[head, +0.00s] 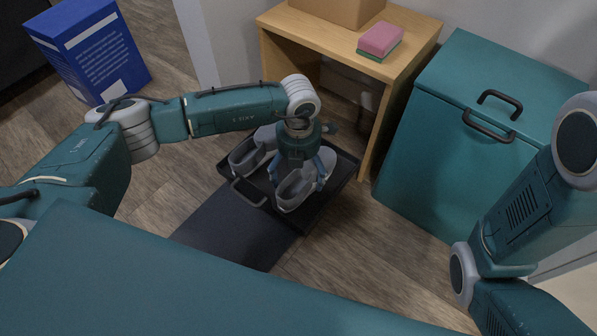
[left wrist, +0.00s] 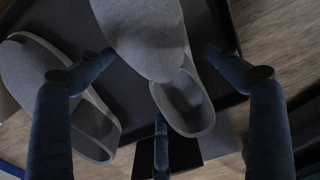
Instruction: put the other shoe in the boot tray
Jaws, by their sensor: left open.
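Two grey slip-on shoes are at the black boot tray (head: 335,180) on the floor. The left shoe (head: 243,158) lies in the tray; it also shows at the left of the left wrist view (left wrist: 92,125). The right shoe (head: 290,192) is beside it, within the tray's outline, its heel near the front rim. My left gripper (head: 305,172) points down over the right shoe with its fingers open and spread around it. In the left wrist view the right shoe (left wrist: 150,35) lies between the fingers, apart from them. My right gripper is out of view.
A dark mat (head: 225,230) lies in front of the tray. A wooden shelf unit (head: 395,75) with a pink-and-green sponge (head: 380,40) stands behind. A teal chest (head: 430,140) stands at the right, a blue box (head: 90,50) at the far left.

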